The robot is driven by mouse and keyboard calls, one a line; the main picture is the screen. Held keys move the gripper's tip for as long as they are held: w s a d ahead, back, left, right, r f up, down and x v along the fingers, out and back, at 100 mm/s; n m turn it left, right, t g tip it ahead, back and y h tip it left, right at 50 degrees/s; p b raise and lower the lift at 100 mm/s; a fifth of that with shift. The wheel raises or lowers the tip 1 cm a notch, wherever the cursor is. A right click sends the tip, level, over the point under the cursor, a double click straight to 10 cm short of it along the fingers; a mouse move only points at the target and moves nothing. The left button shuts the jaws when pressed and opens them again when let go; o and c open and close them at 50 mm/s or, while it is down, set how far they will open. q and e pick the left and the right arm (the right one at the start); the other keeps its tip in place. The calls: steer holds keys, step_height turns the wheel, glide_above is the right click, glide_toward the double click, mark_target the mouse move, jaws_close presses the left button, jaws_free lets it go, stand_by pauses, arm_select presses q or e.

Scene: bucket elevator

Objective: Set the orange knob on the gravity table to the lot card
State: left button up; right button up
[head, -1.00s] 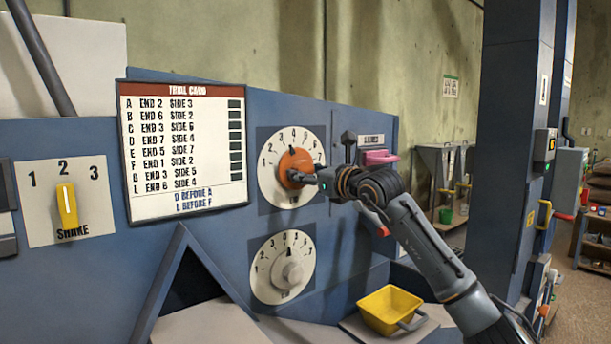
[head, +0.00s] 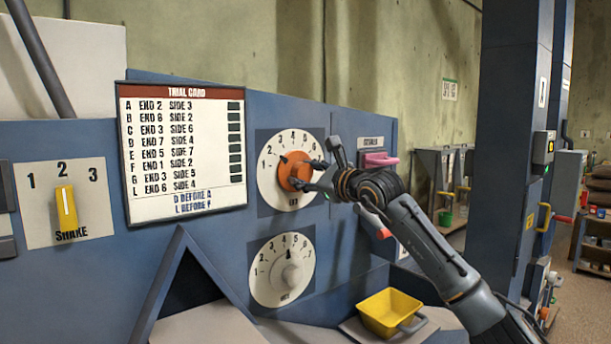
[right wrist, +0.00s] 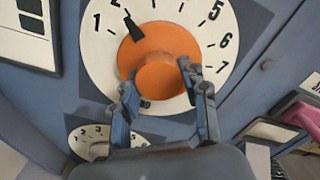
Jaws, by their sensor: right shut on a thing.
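The orange knob (head: 287,178) sits on a white numbered dial (head: 268,196) on the blue panel. Its black pointer is turned up and left, close to the 2 mark, as the right wrist view shows on the knob (right wrist: 150,45) too. My right gripper (head: 312,174) is shut on the knob, with one finger on each side of its raised middle in the right wrist view (right wrist: 157,88). A card (head: 183,150) left of the dial lists lettered rows with END and SIDE numbers; its heading seems to read TRIAL CARD. My left gripper is out of view.
A second dial with a grey knob (head: 292,274) lies below. A yellow SHAKE switch (head: 66,208) is at the left, pointing near 2. A pink handle (head: 381,159) is right of my gripper. A yellow bin (head: 389,312) stands on the ledge below.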

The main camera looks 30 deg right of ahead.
steer(key=shift+f, duration=0.1)
steer(key=o, duration=1.2)
steer(key=shift+c, duration=0.2)
steer(key=shift+s, duration=0.1)
steer(key=s, duration=1.1)
steer(key=shift+s+d, duration=0.4)
steer(key=shift+d, duration=0.05)
